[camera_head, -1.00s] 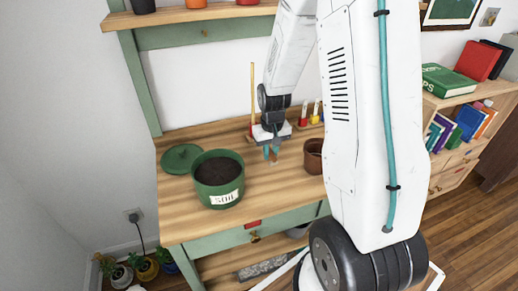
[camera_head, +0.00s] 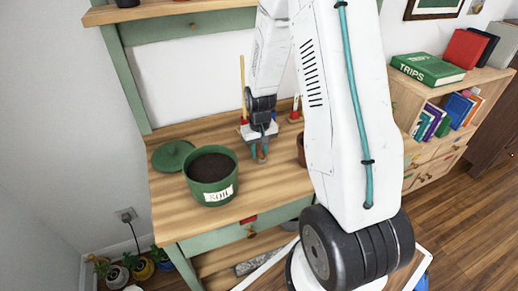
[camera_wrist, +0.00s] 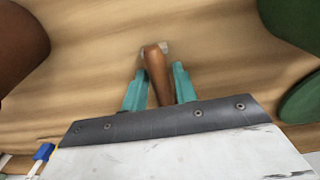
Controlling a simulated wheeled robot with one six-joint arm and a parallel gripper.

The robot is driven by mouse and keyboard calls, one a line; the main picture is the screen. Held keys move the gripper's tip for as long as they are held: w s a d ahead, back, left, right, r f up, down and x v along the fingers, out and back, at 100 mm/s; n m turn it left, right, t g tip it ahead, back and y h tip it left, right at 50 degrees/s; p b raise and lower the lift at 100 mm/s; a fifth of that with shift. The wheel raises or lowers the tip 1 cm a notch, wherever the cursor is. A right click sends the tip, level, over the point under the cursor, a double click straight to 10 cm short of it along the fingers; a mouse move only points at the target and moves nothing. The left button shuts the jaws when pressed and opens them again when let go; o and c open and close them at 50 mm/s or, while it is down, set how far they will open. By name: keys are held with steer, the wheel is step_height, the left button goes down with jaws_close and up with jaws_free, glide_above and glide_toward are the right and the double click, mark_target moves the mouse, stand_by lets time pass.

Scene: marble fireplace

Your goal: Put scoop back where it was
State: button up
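My gripper (camera_head: 260,153) is over the wooden workbench, just right of the green soil pot (camera_head: 212,190). In the wrist view its two teal fingers (camera_wrist: 158,85) are close on either side of the scoop's brown handle (camera_wrist: 157,72), and look shut on it. A small pale part shows at the handle's far end. The rest of the scoop is hidden, and I cannot tell whether it touches the bench. The pot is full of dark soil and has a label.
A green lid (camera_head: 172,155) lies left of the pot. A brown pot (camera_head: 301,150) stands right of my gripper, partly hidden by my arm. Hand tools (camera_head: 294,112) stand at the bench's back. The bench's front left (camera_head: 172,210) is clear.

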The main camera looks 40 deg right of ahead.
steer(key=shift+o, duration=0.6)
steer(key=shift+r, duration=0.1)
step_height(320, 180, up, 12)
steer(key=s+a+r+n, duration=0.1)
steer(key=s+a+r, duration=0.8)
steer(key=r, duration=0.3)
steer(key=s+a+r+n, duration=0.1)
steer(key=s+a+r, duration=0.1)
steer(key=s, duration=0.5)
steer(key=s+a+r+n+t, duration=0.1)
steer(key=s+a+r, duration=0.2)
steer(key=s+a, duration=0.2)
steer(key=s, duration=0.3)
steer(key=shift+s+r, duration=0.15)
steer(key=shift+r, duration=0.2)
